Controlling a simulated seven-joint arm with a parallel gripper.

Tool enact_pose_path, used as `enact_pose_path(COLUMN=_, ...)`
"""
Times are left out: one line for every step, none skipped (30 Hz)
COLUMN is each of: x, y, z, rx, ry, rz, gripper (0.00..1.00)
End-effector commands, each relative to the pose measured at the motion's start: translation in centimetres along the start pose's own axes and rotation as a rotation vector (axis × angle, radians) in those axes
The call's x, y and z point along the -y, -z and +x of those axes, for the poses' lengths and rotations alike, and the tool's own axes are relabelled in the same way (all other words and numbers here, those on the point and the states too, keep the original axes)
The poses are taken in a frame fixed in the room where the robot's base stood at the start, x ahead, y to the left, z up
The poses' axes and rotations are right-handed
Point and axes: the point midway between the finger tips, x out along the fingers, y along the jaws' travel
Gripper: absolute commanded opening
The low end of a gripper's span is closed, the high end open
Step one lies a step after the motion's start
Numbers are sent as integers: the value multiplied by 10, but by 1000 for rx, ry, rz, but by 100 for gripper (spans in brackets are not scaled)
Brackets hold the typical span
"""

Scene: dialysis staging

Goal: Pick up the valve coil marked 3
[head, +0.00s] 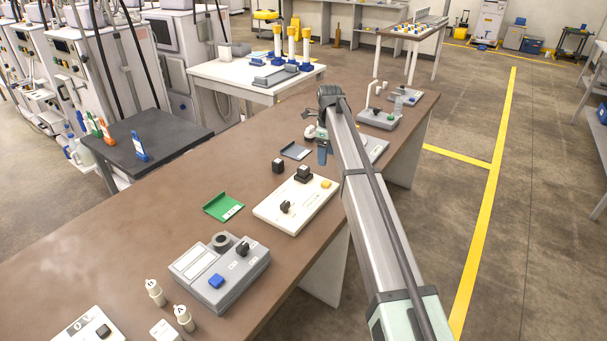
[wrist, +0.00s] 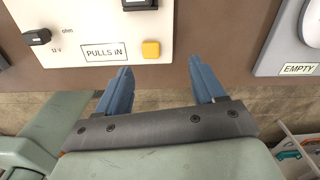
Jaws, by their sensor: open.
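Several small black blocks that look like valve coils show in the head view. One black block (head: 278,165) stands on the brown table behind the cream test board. Another block (head: 304,173) sits at the board's far edge; a dark block also shows at the top edge of the wrist view (wrist: 140,4). No number 3 is readable on any of them. My gripper (head: 322,153) is above the table near the board's far right end. In the wrist view my gripper (wrist: 161,82) has its blue fingers apart with nothing between them.
The cream board (head: 297,208) carries a black knob (head: 285,207), a yellow button (head: 326,184) and a "PULLS IN" label (wrist: 114,52). A green tray (head: 223,206), a dark grey tray (head: 296,150) and a grey box (head: 218,272) lie nearby. A grey panel labelled "EMPTY" (wrist: 298,69) is at right.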

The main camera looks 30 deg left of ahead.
Motion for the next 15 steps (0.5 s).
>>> enact_pose_path(x=2, y=-27, z=-18, rx=1, ry=2, rz=32, gripper=68)
enact_pose_path(x=0, y=-38, z=-26, rx=2, ry=3, rz=55, gripper=68)
enact_pose_path(x=-2, y=-50, z=-36, rx=2, ry=3, rz=80, gripper=68)
enact_pose_path(x=-4, y=-57, z=-42, rx=1, ry=3, rz=96, gripper=68)
enact_pose_path(x=-6, y=-64, z=-47, rx=1, ry=2, rz=111, gripper=68)
enact_pose_path(x=-8, y=-70, z=-52, rx=1, ry=2, rz=126, gripper=68)
enact_pose_path(x=-9, y=-74, z=-55, rx=1, ry=3, rz=136, gripper=68)
enact_pose_path(x=-10, y=-76, z=-56, rx=1, ry=2, rz=142, gripper=68)
enact_pose_path(x=-11, y=-79, z=-58, rx=1, ry=2, rz=149, gripper=68)
enact_pose_path(x=-12, y=-80, z=-58, rx=1, ry=2, rz=152, gripper=68)
enact_pose_path(x=-12, y=-80, z=-57, rx=1, ry=2, rz=154, gripper=68)
enact_pose_path(x=-12, y=-80, z=-54, rx=1, ry=2, rz=155, gripper=68)
enact_pose_path(x=-13, y=-80, z=-52, rx=1, ry=1, rz=155, gripper=68)
enact_pose_path(x=-13, y=-79, z=-48, rx=0, ry=1, rz=155, gripper=68)
enact_pose_path(x=-13, y=-79, z=-44, rx=0, ry=1, rz=154, gripper=68)
